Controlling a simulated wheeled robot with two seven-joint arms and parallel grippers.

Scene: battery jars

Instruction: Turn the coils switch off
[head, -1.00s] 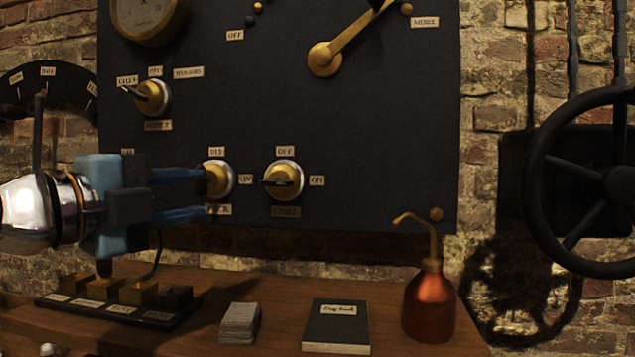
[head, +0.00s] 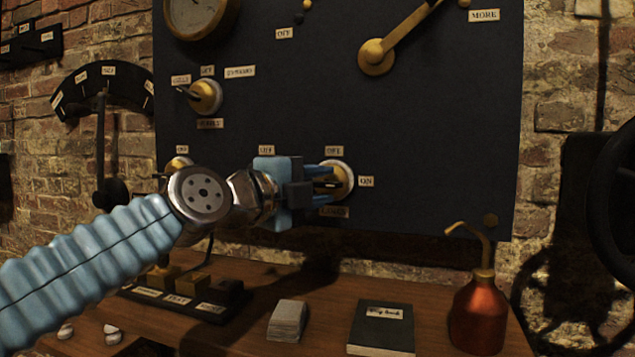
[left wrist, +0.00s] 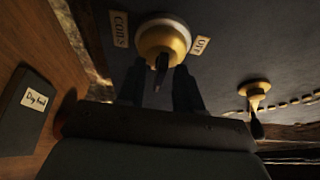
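The coils switch (head: 346,180) is a brass knob in a pale ring on the dark panel, with OFF above it and ON to its right. Its dark lever points left in the head view. The left wrist view shows the switch (left wrist: 163,42) close up, between the COILS and OFF labels. My left gripper (head: 322,186) is at the knob, its blue fingers pointing right. In the left wrist view the fingers of that gripper (left wrist: 160,88) stand apart on either side of the lever, with visible gaps. My right gripper is not in view.
Another knob (head: 206,96) is higher on the panel, and one (head: 178,164) shows partly behind my wrist. A large brass lever (head: 378,57) is above. The wooden shelf below holds a card stack (head: 287,320), a day book (head: 382,328) and a copper oil can (head: 478,312).

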